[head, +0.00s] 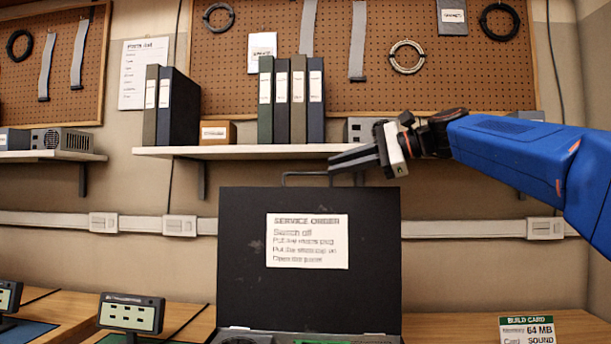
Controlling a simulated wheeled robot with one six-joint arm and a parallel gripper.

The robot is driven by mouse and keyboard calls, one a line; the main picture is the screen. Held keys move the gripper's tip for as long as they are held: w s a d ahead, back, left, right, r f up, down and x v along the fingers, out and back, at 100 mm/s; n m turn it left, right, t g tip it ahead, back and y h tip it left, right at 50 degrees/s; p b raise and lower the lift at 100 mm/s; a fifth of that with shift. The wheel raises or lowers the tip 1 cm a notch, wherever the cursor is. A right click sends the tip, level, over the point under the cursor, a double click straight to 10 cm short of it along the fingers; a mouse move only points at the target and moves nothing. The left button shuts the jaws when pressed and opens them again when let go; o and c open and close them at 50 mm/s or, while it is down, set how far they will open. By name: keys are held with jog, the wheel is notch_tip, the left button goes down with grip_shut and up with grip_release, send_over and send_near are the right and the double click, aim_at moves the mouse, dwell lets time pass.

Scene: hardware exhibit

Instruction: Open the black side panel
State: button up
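The black side panel (308,295) stands upright in the middle of the head view, with a white service order sheet (307,241) on its face. A thin dark handle (303,174) sticks up from its top edge. Below the panel, the top of an open case (372,338) shows with a bit of green inside. My gripper (345,164) comes in from the right at the panel's top edge, its dark fingers pointing left. The fingertips overlap the handle's right end in the picture. Whether they touch or grip it cannot be told.
A shelf (240,151) with binders and a small brown box (217,132) runs behind my gripper. A small display (131,313) stands at lower left and a build card (527,329) at lower right.

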aim_at(305, 174)
jog(key=x, duration=0.9)
jog(key=shift+a+f, duration=0.1)
jog(key=shift+a, duration=0.2)
grip_shut()
jog(key=shift+w, duration=0.1)
dwell(1.0)
